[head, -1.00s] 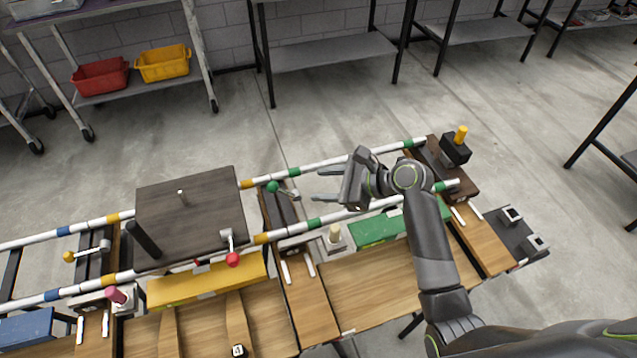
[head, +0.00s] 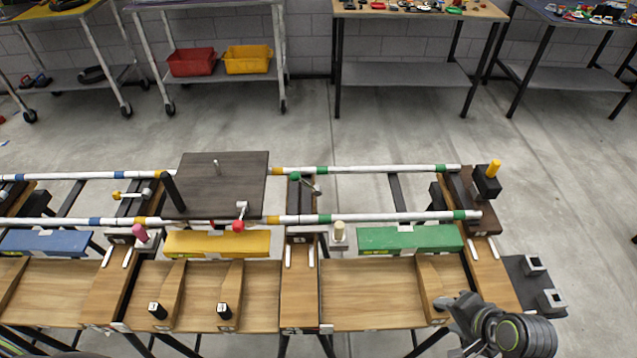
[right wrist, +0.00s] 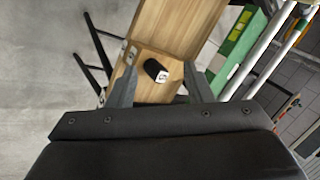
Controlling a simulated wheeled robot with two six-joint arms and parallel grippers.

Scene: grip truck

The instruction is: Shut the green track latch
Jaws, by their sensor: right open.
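The green track latch is a small lever with a green knob (head: 295,176), at the joint between the yellow-marked and green-marked track sections in the head view. Its metal arm (head: 311,187) slants down to the right from the knob. My right gripper (head: 445,303) is low at the front right of the bench, well away from the latch. It is open, with its two fingers (right wrist: 158,86) apart in the right wrist view. A black peg with a white top (right wrist: 156,70) shows between and beyond the fingertips. My left gripper is not in view.
A green block (head: 410,238) lies in front of the green-banded rails. The floor behind the rails is clear.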

